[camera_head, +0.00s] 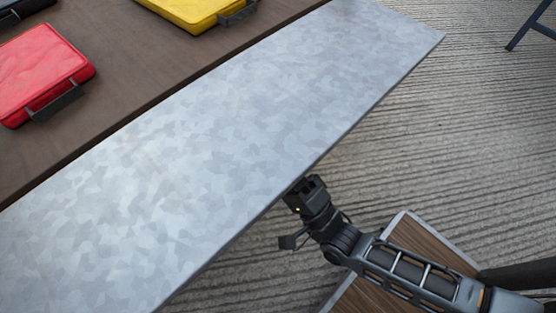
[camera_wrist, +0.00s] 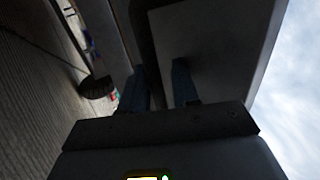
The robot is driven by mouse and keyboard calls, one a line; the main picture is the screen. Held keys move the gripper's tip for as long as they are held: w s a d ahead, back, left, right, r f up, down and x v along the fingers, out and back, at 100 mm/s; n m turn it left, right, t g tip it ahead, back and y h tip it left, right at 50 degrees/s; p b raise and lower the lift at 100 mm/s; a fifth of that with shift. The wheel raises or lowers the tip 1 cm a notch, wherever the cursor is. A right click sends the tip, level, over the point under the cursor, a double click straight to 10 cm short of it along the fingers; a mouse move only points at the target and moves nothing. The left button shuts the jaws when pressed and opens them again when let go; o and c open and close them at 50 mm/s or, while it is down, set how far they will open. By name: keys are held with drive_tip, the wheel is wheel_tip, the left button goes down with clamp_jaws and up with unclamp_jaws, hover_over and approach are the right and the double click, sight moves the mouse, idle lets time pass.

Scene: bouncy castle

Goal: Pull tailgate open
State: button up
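The tailgate (camera_head: 230,130) is a long, mottled grey metal panel. It lies folded down, roughly flat, beside the brown load bed (camera_head: 130,60) in the head view. My gripper (camera_head: 306,184) is at the tailgate's outer edge, right of its middle, with its tips close to or just under that edge. In the wrist view my gripper's two fingers (camera_wrist: 158,86) stand apart, with a dark gap between them and nothing clearly clasped. Pale and dark panel surfaces (camera_wrist: 210,40) fill the space beyond the fingers. Whether the fingers touch the tailgate is hard to tell.
A red case (camera_head: 42,72) and a yellow case (camera_head: 190,10) lie on the load bed, with a dark case at the corner. Ribbed grey ground (camera_head: 450,130) is open to the right. A dark metal leg (camera_head: 530,28) stands at the far right.

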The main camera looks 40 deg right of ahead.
drive_tip(key=shift+r, duration=0.1)
drive_tip(key=p+v, duration=0.1)
drive_tip(key=v, duration=0.7)
drive_tip(key=shift+w, duration=0.1)
idle(0.3)
drive_tip(key=s+r+n+g, duration=0.9)
drive_tip(key=s+r+n, duration=0.5)
drive_tip(key=n, duration=0.4)
wheel_tip(320, 180, up, 34)
drive_tip(key=p, duration=3.4)
drive_tip(key=shift+d+r+p, duration=0.25)
drive_tip(key=shift+p, duration=0.05)
